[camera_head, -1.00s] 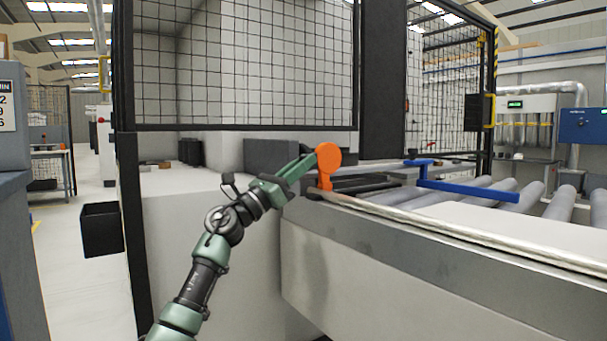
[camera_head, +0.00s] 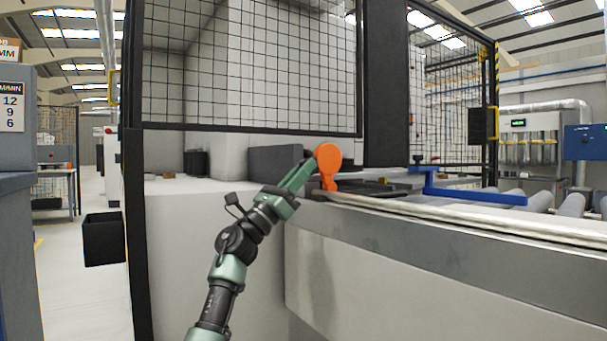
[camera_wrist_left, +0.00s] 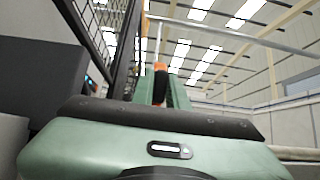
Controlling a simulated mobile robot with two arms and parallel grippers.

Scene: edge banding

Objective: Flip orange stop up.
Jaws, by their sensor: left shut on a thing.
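The orange stop (camera_head: 328,160) has a round head on a short stem and stands upright at the near left end of the conveyor. My left gripper (camera_head: 312,167) reaches it from the lower left, with its green fingers at the left side of the round head. In the left wrist view, the orange stop (camera_wrist_left: 160,84) shows as a narrow strip at the fingers, and the gripper (camera_wrist_left: 161,95) is shut on it. The fingers hide part of the stop there. My right gripper is in neither view.
A blue bracket (camera_head: 470,192) sits over the conveyor rollers (camera_head: 571,205) at the right. A mesh guard (camera_head: 250,65) and a dark post (camera_head: 386,85) rise behind the stop. A black bin (camera_head: 104,238) hangs at the left, near open floor.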

